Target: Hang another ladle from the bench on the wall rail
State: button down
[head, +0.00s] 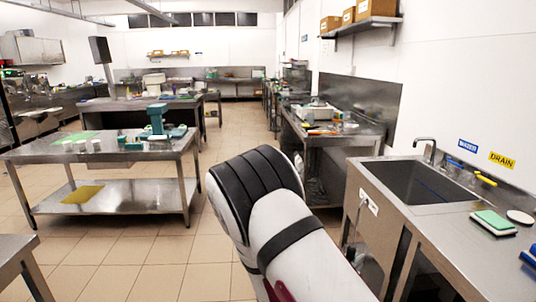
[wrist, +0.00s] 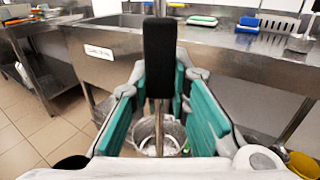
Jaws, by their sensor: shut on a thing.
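My gripper (wrist: 160,88) shows in the wrist view, with teal pads on its fingers. It is shut on a ladle (wrist: 160,52), seen as a broad black upright handle between the fingertips. A thin metal shaft runs down below the handle; its lower end is hard to tell from the bucket behind it. In the head view my arm fills the lower middle and my gripper and the ladle do not show. I cannot make out the wall rail in either view. Several steel benches show, one at left (head: 100,154); I cannot tell which one is the task's bench.
A steel sink counter (head: 460,222) stands at right, with a green-topped sponge (head: 493,220). In the wrist view the counter front (wrist: 105,62) lies just beyond my gripper, and a metal bucket (wrist: 140,132) stands below. The tiled aisle at left is clear.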

jog(key=shift+s+a+f+n+t+y, duration=0.2)
jog(key=shift+a+n+t+y, duration=0.25)
jog(key=shift+n+t+y, duration=0.5)
jog(key=shift+s+a+f+n+t+y, duration=0.1)
jog(key=shift+s+a+n+t+y, duration=0.15)
jog(key=shift+a+n+t+y, duration=0.5)
jog(key=shift+s+a+f+n+t+y, duration=0.1)
jog(key=shift+s+a+n+t+y, duration=0.15)
jog(key=shift+n+t+y, duration=0.9)
